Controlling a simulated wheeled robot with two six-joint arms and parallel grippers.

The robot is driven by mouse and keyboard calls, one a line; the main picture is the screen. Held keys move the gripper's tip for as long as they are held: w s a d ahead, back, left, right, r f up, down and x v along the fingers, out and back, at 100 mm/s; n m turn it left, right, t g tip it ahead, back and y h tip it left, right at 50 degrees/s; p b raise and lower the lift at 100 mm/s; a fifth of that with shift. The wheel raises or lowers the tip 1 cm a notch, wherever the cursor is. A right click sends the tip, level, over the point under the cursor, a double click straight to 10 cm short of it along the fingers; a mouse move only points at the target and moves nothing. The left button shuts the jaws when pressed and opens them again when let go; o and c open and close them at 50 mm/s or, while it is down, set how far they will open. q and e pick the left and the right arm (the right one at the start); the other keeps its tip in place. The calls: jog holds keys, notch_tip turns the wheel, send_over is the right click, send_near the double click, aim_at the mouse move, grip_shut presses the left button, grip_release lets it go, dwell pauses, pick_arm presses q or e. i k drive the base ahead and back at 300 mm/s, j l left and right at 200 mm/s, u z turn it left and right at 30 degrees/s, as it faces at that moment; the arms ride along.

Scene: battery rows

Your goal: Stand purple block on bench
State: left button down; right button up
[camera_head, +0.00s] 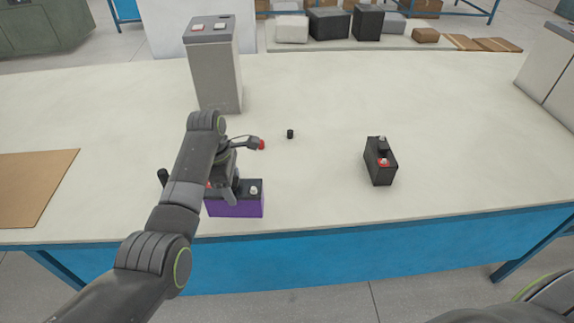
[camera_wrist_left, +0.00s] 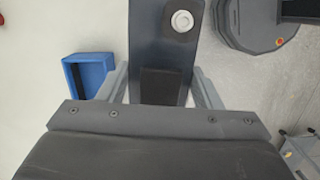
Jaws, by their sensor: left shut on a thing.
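The purple block (camera_head: 236,205) is a battery-like block with a dark top and a pale round terminal, near the bench's front edge. My left gripper (camera_head: 232,190) is over it from above and shut on it. In the left wrist view the block's dark top (camera_wrist_left: 165,45) with the white terminal shows between the two fingers (camera_wrist_left: 160,88). The block looks upright in the head view. I cannot tell whether its underside touches the bench (camera_head: 330,195). My arm hides part of its left side. My right gripper is out of view.
A black battery (camera_head: 380,165) with a red terminal stands to the right. A small black cap (camera_head: 290,134) and a red-tipped part (camera_head: 261,144) are behind the block. A grey cabinet (camera_head: 216,70) stands further back. Brown board (camera_head: 35,185) lies left.

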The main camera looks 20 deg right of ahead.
aim_at(313, 178)
jog(key=z, duration=1)
jog(key=i+j+z, duration=0.15)
jog(key=z, duration=0.15)
jog(key=i+j+z, duration=0.15)
jog(key=j+z, duration=0.15)
jog(key=j, duration=0.1)
